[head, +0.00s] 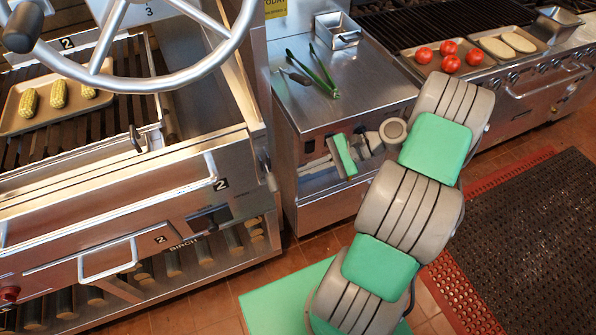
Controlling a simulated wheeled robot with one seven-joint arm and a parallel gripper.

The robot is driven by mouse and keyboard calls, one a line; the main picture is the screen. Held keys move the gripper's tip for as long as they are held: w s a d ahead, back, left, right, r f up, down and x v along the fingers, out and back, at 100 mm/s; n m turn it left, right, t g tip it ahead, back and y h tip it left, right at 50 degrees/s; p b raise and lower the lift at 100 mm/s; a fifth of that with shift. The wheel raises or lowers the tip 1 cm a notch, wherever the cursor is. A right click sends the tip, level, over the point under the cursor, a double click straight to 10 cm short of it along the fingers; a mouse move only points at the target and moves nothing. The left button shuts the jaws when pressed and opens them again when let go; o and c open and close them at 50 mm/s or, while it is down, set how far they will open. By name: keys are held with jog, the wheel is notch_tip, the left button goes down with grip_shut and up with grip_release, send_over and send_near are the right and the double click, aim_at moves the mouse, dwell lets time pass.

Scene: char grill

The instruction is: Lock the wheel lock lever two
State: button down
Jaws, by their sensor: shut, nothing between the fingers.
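A large metal hand wheel (165,82) with a black knob (22,28) fills the top left of the head view, cut off by the frame. Below it is the grill unit, with a "2" label (221,184) on its front corner. A small dark-tipped lever (137,138) stands on the grill's edge below the wheel; I cannot tell whether it is wheel lock lever two or how it is set. My gripper (312,165) is shut and empty, pointing left in front of the steel cabinet, right of the grill and apart from it.
A tray (20,124) with several corn cobs lies on the left grate. The steel counter (380,82) holds green-handled tongs (318,72) and a small metal pan (338,32). Tomatoes and buns sit on trays at the back right. A dark mat (530,230) covers the floor at right.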

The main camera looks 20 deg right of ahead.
aim_at(271, 179)
jog(key=a+p, duration=0.1)
jog(key=a, duration=0.6)
jog(key=shift+a+p, duration=0.4)
jog(key=shift+a+f, duration=0.1)
